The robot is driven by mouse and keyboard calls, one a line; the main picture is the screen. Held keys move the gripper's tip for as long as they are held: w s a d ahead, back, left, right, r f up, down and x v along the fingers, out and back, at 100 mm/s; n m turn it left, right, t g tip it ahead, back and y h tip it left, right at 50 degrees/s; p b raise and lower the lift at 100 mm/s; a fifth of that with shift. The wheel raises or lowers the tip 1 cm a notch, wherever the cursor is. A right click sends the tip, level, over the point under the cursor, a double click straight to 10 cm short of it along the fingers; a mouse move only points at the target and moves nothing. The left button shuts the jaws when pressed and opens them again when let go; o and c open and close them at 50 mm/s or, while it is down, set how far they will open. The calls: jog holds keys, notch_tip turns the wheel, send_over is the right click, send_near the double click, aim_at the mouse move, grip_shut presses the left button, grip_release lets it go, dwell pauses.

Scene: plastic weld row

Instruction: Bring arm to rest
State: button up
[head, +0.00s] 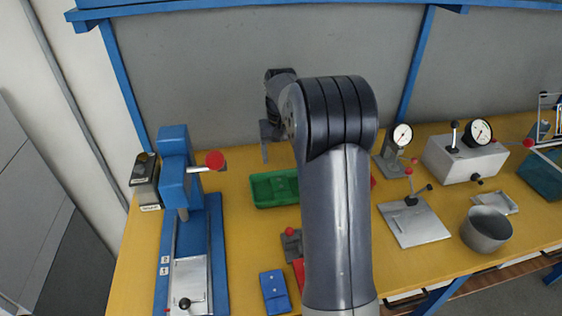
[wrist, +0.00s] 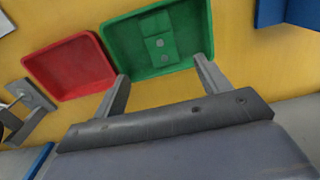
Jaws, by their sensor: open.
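My gripper (wrist: 160,88) is open in the wrist view, its two fingers apart with nothing between them. Beyond the fingertips lies a green tray (wrist: 117,40) with a green piece (wrist: 160,44) in it. In the head view my arm stands raised over the bench and bends at the elbow. My gripper (head: 266,150) hangs there above the back of the bench, behind the green tray (head: 262,200) and partly hidden by the arm.
A red tray (wrist: 70,66) sits beside the green one. A blue press (head: 172,175) stands at the left of the yellow bench (head: 245,255). A blue block (head: 275,291) lies near the front. Gauges (head: 402,136), a grey box (head: 465,160) and a metal pot (head: 487,230) stand at the right.

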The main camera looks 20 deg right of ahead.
dwell(0.3)
send_over(281, 187)
jog(key=shift+f, duration=4.15)
jog(key=shift+f, duration=0.1)
